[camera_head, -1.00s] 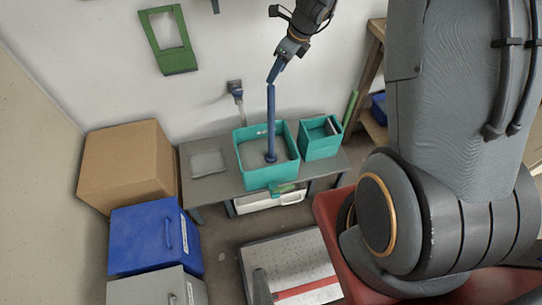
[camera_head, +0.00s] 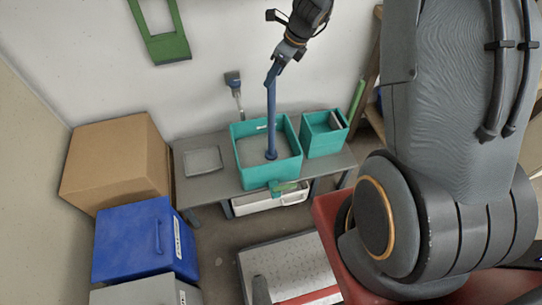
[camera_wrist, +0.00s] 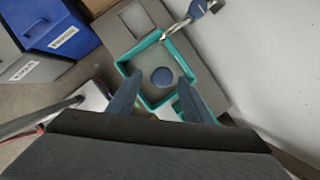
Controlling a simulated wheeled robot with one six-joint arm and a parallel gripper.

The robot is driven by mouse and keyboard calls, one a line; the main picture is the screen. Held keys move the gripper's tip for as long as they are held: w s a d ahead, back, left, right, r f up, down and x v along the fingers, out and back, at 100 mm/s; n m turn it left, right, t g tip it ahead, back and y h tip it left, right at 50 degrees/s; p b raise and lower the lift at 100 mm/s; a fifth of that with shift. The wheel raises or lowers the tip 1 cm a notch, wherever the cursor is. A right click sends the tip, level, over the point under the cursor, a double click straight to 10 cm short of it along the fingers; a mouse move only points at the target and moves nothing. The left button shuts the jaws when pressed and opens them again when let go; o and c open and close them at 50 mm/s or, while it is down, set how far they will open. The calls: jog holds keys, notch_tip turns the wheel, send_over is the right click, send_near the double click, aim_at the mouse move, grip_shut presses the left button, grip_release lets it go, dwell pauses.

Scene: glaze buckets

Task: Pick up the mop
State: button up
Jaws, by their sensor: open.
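A blue upright pole, which I take as the mop (camera_head: 271,125), stands in the larger teal bucket (camera_head: 270,178) on a grey bench. Its lower end meets a round dark base inside the bucket. In the wrist view a round blue shape, the mop seen end-on (camera_wrist: 162,77), lies between my fingertips in the picture. My gripper (camera_head: 273,75) is open and points down at the pole's top end. It also shows in the wrist view (camera_wrist: 159,82), with one finger on each side. I cannot tell how much of the pole is between the fingers.
A smaller teal bucket (camera_head: 324,135) stands to the right on the bench (camera_head: 215,184). A grey tray (camera_head: 203,161) lies to the left. A brush-like tool (camera_head: 234,85) is by the wall. A cardboard box (camera_head: 115,165) and blue bin (camera_head: 145,242) stand left of the bench.

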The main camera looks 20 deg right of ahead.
jog(key=p+x, duration=0.1)
jog(key=x, duration=0.6)
jog(key=shift+f, duration=0.35)
jog(key=shift+w, duration=0.15)
grip_shut()
